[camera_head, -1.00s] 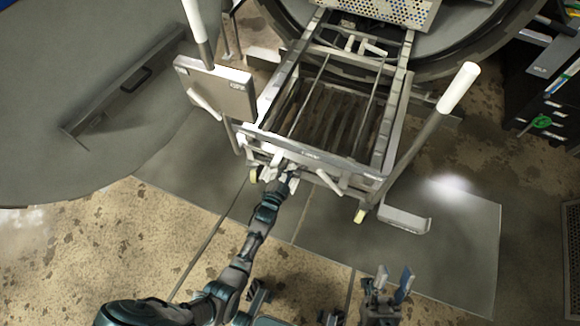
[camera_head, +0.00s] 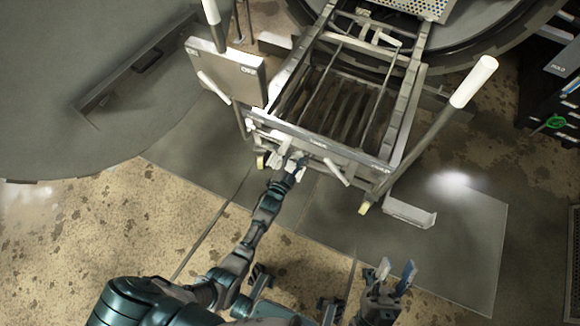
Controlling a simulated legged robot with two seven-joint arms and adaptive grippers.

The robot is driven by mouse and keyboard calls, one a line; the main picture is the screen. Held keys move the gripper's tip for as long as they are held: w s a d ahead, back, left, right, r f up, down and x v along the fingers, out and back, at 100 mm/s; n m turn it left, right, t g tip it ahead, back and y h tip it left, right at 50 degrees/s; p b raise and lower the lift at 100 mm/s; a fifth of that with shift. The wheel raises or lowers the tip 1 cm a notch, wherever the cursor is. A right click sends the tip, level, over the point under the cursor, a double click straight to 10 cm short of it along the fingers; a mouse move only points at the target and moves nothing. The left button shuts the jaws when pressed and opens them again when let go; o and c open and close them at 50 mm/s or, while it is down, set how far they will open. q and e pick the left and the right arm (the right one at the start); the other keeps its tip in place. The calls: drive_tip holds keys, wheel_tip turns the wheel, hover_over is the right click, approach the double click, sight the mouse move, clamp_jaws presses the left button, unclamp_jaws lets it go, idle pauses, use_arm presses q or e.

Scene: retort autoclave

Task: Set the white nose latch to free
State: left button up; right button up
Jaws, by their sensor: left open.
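A grey metal trolley frame (camera_head: 325,148) stands in front of the round vessel opening. A short white lever (camera_head: 337,173) sticks out from its front bar, right of my left gripper. Another white lever (camera_head: 213,87) slants out from the grey box panel at the trolley's left. I cannot tell for sure which is the nose latch. The fingertips are small and partly hidden. My right gripper (camera_head: 396,270) is low in the view, open and empty.
Two upright posts with white grips flank the trolley, the right one (camera_head: 474,80) leaning outward. A large grey round door (camera_head: 90,60) fills the left. A dark cabinet (camera_head: 555,75) stands at the right.

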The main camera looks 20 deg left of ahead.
use_arm(q)
drive_tip(key=s, duration=1.1)
drive_tip(key=shift+a, duration=0.15)
drive_tip(key=shift+f, duration=0.1)
